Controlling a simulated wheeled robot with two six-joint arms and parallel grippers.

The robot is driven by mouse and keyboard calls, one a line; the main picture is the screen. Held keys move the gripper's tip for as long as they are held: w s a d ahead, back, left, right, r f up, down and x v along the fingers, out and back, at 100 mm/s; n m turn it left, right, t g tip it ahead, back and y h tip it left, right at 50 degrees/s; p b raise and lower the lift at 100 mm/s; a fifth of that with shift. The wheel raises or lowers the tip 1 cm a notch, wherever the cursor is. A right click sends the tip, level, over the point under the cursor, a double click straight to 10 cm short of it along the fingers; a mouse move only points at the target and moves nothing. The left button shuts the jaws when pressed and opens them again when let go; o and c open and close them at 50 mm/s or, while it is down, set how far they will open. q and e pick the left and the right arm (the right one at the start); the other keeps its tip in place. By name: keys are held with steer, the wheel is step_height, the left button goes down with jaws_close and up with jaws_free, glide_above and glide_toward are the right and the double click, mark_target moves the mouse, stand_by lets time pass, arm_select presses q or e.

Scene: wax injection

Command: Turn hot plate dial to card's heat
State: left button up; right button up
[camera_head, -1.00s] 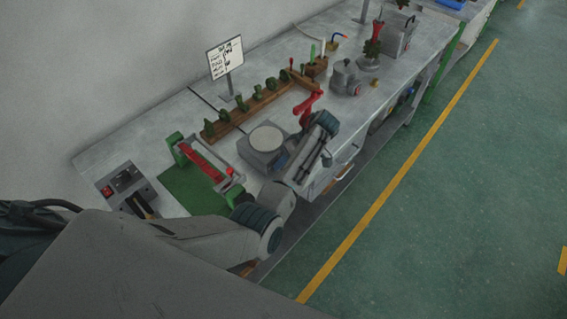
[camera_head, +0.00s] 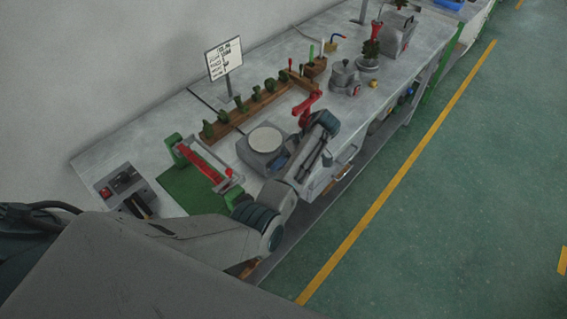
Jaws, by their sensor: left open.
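The hot plate (camera_head: 266,139) is a grey box with a round pale top, standing near the bench's front edge. Its dial cannot be made out; my left arm covers part of its front side. The card (camera_head: 224,59) is a white sign on a stand at the back of the bench, with dark writing too small to read. My left gripper (camera_head: 305,107) has red fingers and is open and empty just right of the hot plate, apart from its top. My right gripper is not in view.
A green mat with a red-barred green clamp (camera_head: 201,158) lies left of the hot plate. A control box (camera_head: 122,181) is at the far left. A wooden rail with several green pieces (camera_head: 241,107) runs behind. A grey pot (camera_head: 345,76) stands to the right.

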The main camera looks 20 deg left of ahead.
arm_select(q)
steer(key=shift+b+v, duration=0.6)
steer(key=shift+v, duration=0.55)
steer(key=p+v, duration=0.3)
steer(key=v, duration=0.5)
steer(key=shift+p, duration=0.4)
steer(key=shift+w, duration=0.1)
